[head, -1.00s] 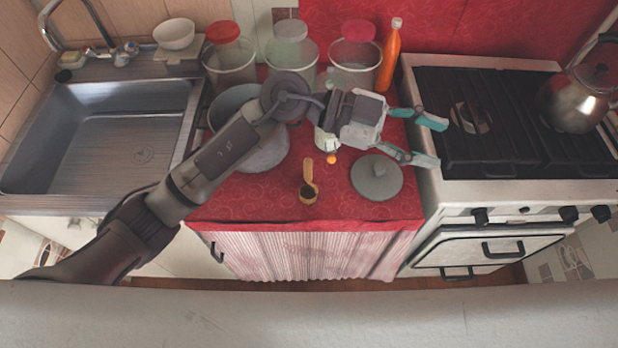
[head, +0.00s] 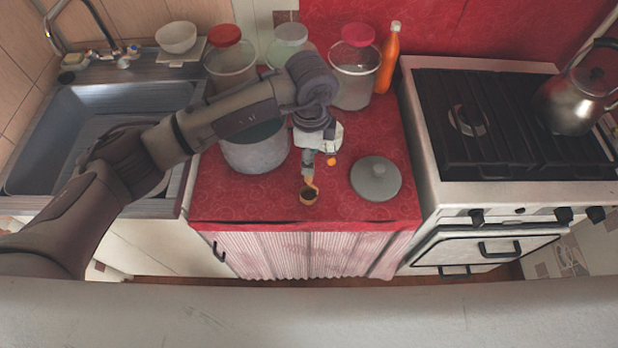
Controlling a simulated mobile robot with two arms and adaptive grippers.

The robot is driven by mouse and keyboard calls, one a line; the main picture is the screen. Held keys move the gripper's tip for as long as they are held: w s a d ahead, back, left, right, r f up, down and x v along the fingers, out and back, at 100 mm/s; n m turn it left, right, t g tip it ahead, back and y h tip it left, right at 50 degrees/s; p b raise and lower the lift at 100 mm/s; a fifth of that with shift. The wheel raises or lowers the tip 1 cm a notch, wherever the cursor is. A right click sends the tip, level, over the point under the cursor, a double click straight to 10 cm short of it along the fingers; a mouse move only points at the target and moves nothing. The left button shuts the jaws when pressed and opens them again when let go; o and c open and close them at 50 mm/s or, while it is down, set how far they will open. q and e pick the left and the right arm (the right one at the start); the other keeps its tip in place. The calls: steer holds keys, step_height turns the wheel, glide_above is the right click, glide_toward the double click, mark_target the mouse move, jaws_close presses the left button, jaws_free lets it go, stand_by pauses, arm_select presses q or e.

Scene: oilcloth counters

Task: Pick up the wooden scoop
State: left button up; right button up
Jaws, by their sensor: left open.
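The wooden scoop (head: 309,195) lies on the red oilcloth counter near its front edge. Its dark round bowl points toward me, and most of its handle is hidden behind my left gripper. My left gripper (head: 309,174) points down over the handle, with its fingers at or just above it. It is open; I cannot tell whether the fingers touch the handle. My right gripper is not in view.
A grey pot (head: 254,152) stands left of my gripper, and a grey lid (head: 375,179) lies to the right. Lidded jars (head: 355,75) and an orange bottle (head: 388,60) stand behind. The stove (head: 500,120) is at the right. A small orange object (head: 331,161) sits close to my gripper.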

mark_target(309, 182)
arm_select(q)
steer(key=shift+f, duration=0.35)
step_height(309, 182, down, 5)
steer(key=shift+s+a+r+p, duration=0.1)
steer(key=shift+s+a+p, duration=0.05)
steer(key=shift+p, duration=1)
steer(key=shift+f, duration=0.3)
jaws_close()
